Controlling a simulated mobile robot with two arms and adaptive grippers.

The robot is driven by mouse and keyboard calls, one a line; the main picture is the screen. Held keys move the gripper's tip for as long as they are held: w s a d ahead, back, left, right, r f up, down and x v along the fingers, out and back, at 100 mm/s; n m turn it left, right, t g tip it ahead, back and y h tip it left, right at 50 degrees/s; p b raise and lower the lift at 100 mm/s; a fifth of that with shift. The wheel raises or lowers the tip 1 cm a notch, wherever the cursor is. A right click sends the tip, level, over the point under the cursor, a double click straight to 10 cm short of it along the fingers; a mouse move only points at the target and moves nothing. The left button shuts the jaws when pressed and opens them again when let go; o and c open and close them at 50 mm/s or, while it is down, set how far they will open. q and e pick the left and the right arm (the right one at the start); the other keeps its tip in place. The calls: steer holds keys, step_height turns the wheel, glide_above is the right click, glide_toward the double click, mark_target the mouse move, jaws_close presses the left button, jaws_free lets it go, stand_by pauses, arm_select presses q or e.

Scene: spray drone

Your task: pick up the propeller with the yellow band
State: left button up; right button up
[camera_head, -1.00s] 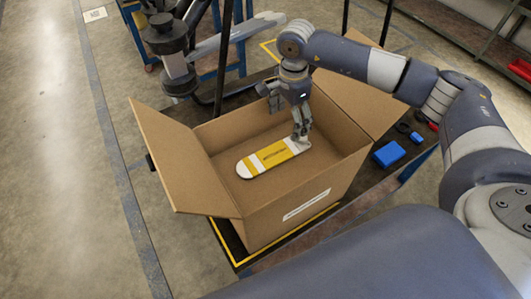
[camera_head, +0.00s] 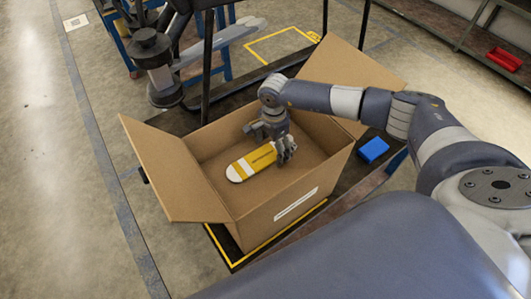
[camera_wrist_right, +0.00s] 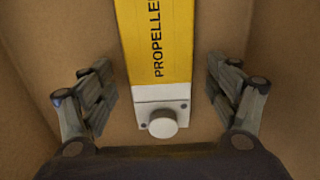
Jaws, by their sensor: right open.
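The propeller with the yellow band (camera_head: 251,163) lies in the open cardboard box (camera_head: 290,200). It is white with a wide yellow band and dark lettering. In the right wrist view the yellow band (camera_wrist_right: 158,45) reads "PROPELLE" at the picture edge, and a white end with a round knob sits below it. My right gripper (camera_head: 283,152) is inside the box at the propeller's right end. In the right wrist view its fingers (camera_wrist_right: 162,92) are open, one on each side of the propeller, with gaps to both sides. My left gripper is not in view.
The box flaps (camera_head: 172,172) stand open to the left and back right. A blue block (camera_head: 373,150) lies on the dark table right of the box. The drone's motor and arm (camera_head: 160,65) are behind left. A red bin (camera_head: 503,59) is on a far shelf.

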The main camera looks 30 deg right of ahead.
steer(key=c, duration=1.2)
